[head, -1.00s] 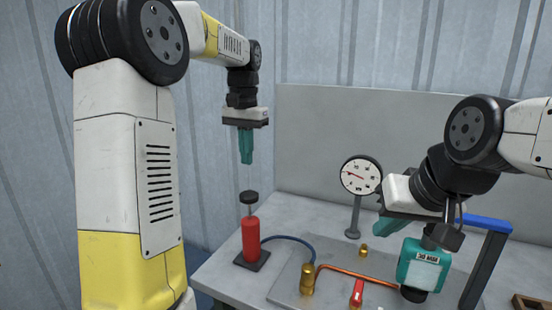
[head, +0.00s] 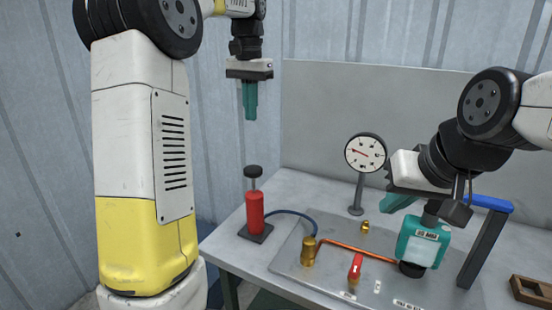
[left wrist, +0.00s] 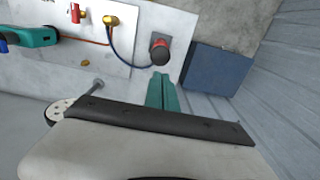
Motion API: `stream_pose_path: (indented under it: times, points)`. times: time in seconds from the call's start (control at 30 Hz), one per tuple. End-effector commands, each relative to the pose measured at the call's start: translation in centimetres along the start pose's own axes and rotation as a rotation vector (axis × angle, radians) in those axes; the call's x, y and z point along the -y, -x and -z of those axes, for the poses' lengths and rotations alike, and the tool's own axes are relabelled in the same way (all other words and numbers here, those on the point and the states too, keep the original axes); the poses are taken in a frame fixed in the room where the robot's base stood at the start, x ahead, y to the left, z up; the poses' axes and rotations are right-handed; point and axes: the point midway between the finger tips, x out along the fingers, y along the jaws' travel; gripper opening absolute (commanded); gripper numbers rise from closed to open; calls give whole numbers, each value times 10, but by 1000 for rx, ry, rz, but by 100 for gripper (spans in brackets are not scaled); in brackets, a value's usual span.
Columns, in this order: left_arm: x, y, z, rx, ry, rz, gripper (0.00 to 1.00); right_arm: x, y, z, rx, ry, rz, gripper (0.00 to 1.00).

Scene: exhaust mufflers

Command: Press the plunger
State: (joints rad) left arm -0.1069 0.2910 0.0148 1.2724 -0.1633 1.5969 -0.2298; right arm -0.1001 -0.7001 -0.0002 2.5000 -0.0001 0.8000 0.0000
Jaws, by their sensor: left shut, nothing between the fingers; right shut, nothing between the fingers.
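The plunger is a black round knob (head: 253,172) on a thin rod, standing out of the top of a red cylinder (head: 255,214) on a dark base at the table's left corner. My left gripper (head: 250,112), with teal fingers, is shut and empty. It points down above the knob with a clear gap. In the left wrist view the knob (left wrist: 160,55) shows just beyond the fingertips (left wrist: 162,80). My right gripper (head: 396,204) is shut at the right, beside a teal-and-white device (head: 422,242); whether they touch I cannot tell.
A dial gauge (head: 366,153) stands on a post behind the plate (head: 320,272). A blue hose (head: 292,213) runs from the cylinder towards brass fittings (head: 308,251). A red-handled valve (head: 355,267) and copper pipe lie on the plate. A blue-topped post (head: 487,240) stands at the right.

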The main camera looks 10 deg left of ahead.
Motion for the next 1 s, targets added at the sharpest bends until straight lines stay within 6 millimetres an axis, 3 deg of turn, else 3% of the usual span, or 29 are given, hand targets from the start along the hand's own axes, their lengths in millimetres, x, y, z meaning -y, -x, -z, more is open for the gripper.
stream_pose_path:
  times: [0.27, 0.43, 1.0]
  points:
    - [0, 0, 0, 1, 0, 0, 0, 0, 0, 0, 0, 0, 0, 0]
    - [0, -13, 0, 3, 0, -1, 0, 0, 0, 0, 0, 0, 0, 0]
    - [0, -122, -1, 3, 0, -1, 0, 0, 0, 0, 0, 0, 0, 0]
